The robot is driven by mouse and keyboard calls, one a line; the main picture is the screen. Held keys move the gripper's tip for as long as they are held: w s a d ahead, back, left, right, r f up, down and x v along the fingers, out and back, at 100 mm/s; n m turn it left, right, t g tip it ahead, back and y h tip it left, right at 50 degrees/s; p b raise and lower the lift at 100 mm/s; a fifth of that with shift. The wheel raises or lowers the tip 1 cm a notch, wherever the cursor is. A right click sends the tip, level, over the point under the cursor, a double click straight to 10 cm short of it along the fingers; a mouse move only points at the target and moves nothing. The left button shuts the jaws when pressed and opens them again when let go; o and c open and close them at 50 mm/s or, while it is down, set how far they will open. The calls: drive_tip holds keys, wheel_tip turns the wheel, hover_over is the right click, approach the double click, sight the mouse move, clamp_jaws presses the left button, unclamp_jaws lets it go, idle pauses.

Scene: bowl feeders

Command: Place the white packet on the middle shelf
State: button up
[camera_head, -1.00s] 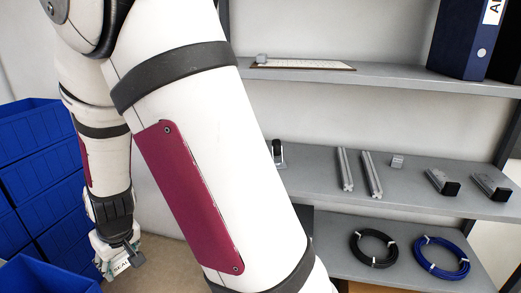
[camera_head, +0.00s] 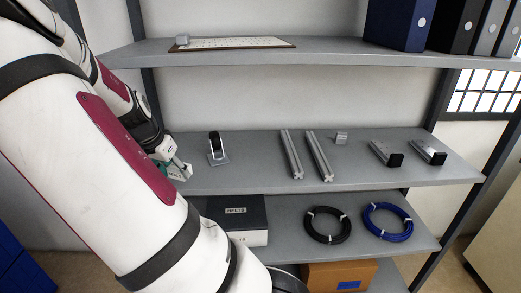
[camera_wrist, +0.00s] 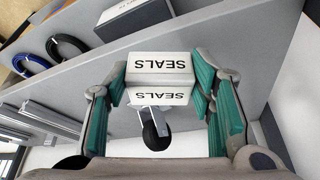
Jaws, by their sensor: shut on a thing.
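The white packet, labelled SEALS, shows in the wrist view (camera_wrist: 160,75) between the teal fingers of my gripper (camera_wrist: 158,85), which is shut on it. In the head view the packet (camera_head: 179,172) is at the left end of the middle shelf (camera_head: 245,176), with my gripper (camera_head: 170,163) beside it, partly hidden by my arm. I cannot tell whether the packet touches the shelf. The black-wheeled caster (camera_head: 217,148) stands on the shelf just right of the packet; it also shows in the wrist view (camera_wrist: 154,133).
Two aluminium profiles (camera_head: 305,155), a small grey block (camera_head: 341,138) and two dark-ended metal pieces (camera_head: 394,154) are further right on the middle shelf. Bare shelf lies between the caster and profiles. The lower shelf holds a BELTS box (camera_head: 238,211) and two cable coils (camera_head: 328,225).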

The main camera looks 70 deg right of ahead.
drive_tip(key=w+d, duration=0.3)
drive_tip(key=d, duration=0.1)
drive_tip(key=w+d+f, duration=0.1)
drive_tip(key=w+d, duration=0.2)
drive_tip(key=d, duration=0.1)
drive_tip(key=w+d, duration=0.3)
drive_tip(key=d, duration=0.1)
drive_tip(key=shift+w+d+f, duration=0.2)
drive_tip(key=shift+d+f, duration=0.05)
drive_tip(key=shift+d, duration=0.1)
drive_tip(key=shift+f, duration=1.75)
drive_tip(key=o, duration=1.2)
drive_tip(key=shift+f, duration=0.15)
drive_tip(key=shift+c, duration=0.2)
